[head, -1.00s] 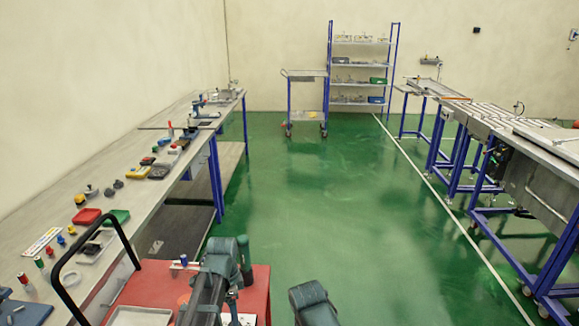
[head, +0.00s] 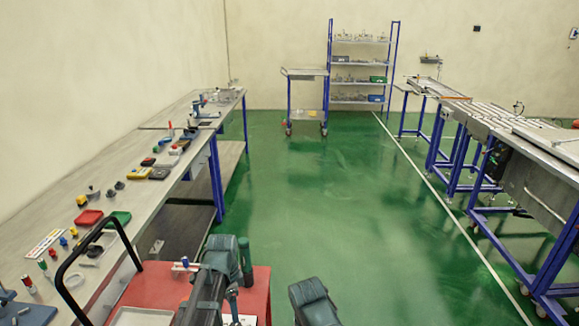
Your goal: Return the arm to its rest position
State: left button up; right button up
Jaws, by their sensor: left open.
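My left arm (head: 225,255) is folded low over the red cart (head: 150,285) at the bottom of the head view. My left gripper (head: 232,298) points down near the cart's right part, partly hidden by the arm's own links. It is open and I see nothing held in it. Of my right arm (head: 312,302), only a dark link shows at the bottom edge; its gripper is out of view.
Green floor (head: 300,210) lies clear ahead. Blue-framed tables (head: 480,215) stand right.

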aim_at(235, 325)
pick_arm(q)
notch_tip(235, 325, down, 10)
jog(key=b, duration=0.9)
jog(key=shift+w+r+n, duration=0.1)
jog(key=shift+r+n, duration=0.1)
jog(key=shift+n, duration=0.4)
jog(key=n, duration=0.4)
jog(key=shift+n, duration=1.6)
